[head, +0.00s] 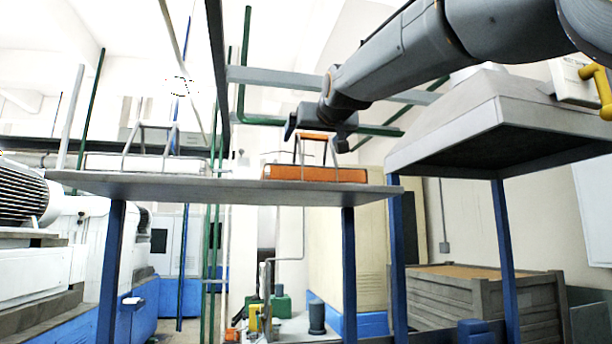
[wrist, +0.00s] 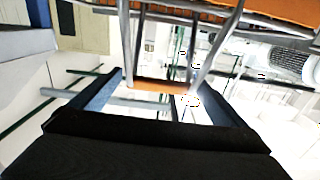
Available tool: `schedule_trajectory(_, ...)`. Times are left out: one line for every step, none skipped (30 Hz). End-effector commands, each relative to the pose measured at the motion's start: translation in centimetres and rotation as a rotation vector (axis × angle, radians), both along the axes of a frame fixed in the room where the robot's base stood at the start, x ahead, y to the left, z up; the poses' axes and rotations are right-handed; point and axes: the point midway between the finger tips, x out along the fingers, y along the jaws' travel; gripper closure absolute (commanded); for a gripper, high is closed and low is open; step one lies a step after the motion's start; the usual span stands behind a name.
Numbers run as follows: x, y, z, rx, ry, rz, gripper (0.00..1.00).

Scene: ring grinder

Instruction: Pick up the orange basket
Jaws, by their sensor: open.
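The orange basket (head: 315,173) stands upright on the right end of a raised grey table (head: 230,189). Its thin grey handle frame rises to an orange grip bar (head: 318,135). My gripper (head: 318,143) is over the handle, pointing down, with its jaws open. In the wrist view, the open fingers of my gripper (wrist: 168,82) stand on both sides of the handle, and the orange grip bar (wrist: 160,87) lies between them, with gaps at each side. The orange basket body (wrist: 285,10) shows at the top of that view.
A white basket (head: 148,164) with a similar handle stands on the left part of the table. A grey hood (head: 497,115) is close on the right, above a wooden crate (head: 490,290). Green and grey pipes run behind. The tabletop between the baskets is clear.

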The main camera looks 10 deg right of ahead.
Motion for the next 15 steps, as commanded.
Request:
schedule_trajectory(0.7, 0.1, 0.1, -0.001, 0.005, 0.0, 0.05)
schedule_trajectory(1.0, 0.1, 0.0, -0.001, 0.005, 0.0, 0.05)
schedule_trajectory(1.5, 0.1, 0.0, -0.002, 0.004, -0.001, 0.05)
schedule_trajectory(1.8, 0.1, 0.0, -0.001, 0.004, -0.001, 0.05)
schedule_trajectory(2.2, 0.1, -0.1, -0.001, 0.005, -0.001, 0.05)
schedule_trajectory(2.7, 0.0, 0.0, -0.001, 0.004, -0.002, 0.05)
schedule_trajectory(3.0, 0.0, 0.0, -0.001, 0.003, -0.002, 0.05)
schedule_trajectory(3.3, 0.0, 0.0, -0.001, 0.002, -0.002, 0.05)
schedule_trajectory(3.5, 0.0, -0.1, -0.001, 0.002, -0.002, 0.05)
schedule_trajectory(3.7, 0.0, -0.1, -0.001, 0.002, -0.002, 0.05)
schedule_trajectory(3.8, 0.0, -0.1, -0.001, 0.001, -0.002, 0.05)
schedule_trajectory(3.8, 0.0, -0.1, -0.001, 0.001, -0.002, 0.05)
schedule_trajectory(3.9, 0.0, -0.1, -0.001, 0.001, -0.002, 0.05)
schedule_trajectory(3.9, 0.0, -0.2, -0.001, 0.001, -0.002, 0.05)
schedule_trajectory(3.9, 0.0, -0.2, -0.001, 0.001, -0.002, 0.05)
